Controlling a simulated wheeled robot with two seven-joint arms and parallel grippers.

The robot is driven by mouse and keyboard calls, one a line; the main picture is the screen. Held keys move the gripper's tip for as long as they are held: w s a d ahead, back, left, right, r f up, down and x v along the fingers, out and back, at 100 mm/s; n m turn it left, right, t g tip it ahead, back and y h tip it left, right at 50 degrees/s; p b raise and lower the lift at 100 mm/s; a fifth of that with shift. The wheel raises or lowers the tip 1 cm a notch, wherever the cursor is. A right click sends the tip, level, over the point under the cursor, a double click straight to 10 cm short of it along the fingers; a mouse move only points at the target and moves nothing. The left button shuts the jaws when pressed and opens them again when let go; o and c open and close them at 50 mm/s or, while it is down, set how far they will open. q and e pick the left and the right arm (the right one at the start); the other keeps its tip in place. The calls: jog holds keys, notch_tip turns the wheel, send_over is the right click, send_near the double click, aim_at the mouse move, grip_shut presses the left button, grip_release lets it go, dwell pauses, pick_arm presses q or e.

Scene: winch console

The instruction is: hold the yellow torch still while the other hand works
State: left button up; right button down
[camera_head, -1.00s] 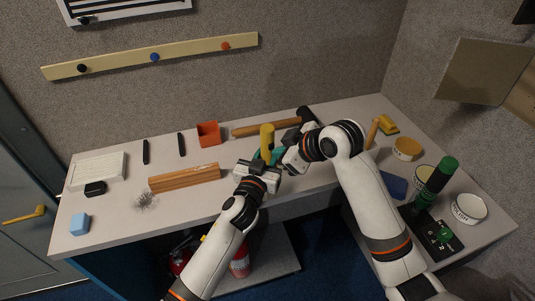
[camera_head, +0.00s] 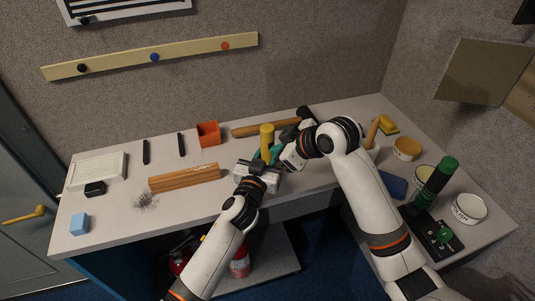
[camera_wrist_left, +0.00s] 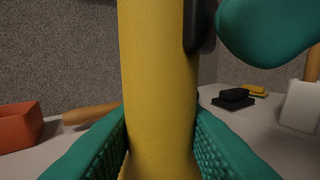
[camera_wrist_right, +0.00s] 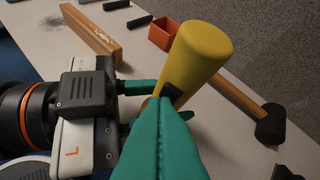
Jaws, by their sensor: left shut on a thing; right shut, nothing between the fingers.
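The yellow torch (camera_head: 267,135) stands about upright above the middle of the bench. It also shows in the left wrist view (camera_wrist_left: 158,80) and the right wrist view (camera_wrist_right: 203,45). My left gripper (camera_wrist_left: 160,145) is shut on it, with one teal finger on each side. A black switch (camera_wrist_right: 172,94) sits on the torch's side. My right gripper (camera_wrist_right: 158,108) is shut and empty, its teal fingertips right beside the switch. I cannot tell whether they touch it. The torch's lower end is hidden by the left gripper.
A mallet (camera_head: 265,127) and an orange box (camera_head: 208,133) lie behind the torch. A wooden block (camera_head: 184,177) is to the left. Tubs (camera_head: 406,149) and a green-handled lever (camera_head: 436,180) stand at the right.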

jog(key=shift+s, duration=0.15)
jog(key=shift+s+d, duration=0.25)
jog(key=shift+s, duration=0.15)
jog(key=s+d, duration=0.1)
jog(key=s, duration=0.2)
jog(key=s+d, duration=0.1)
jog(key=s, duration=0.1)
jog(key=shift+s+d, duration=0.15)
jog(key=shift+d, duration=0.2)
pick_arm(q)
jog(key=o, duration=1.2)
jog(key=shift+s, duration=0.1)
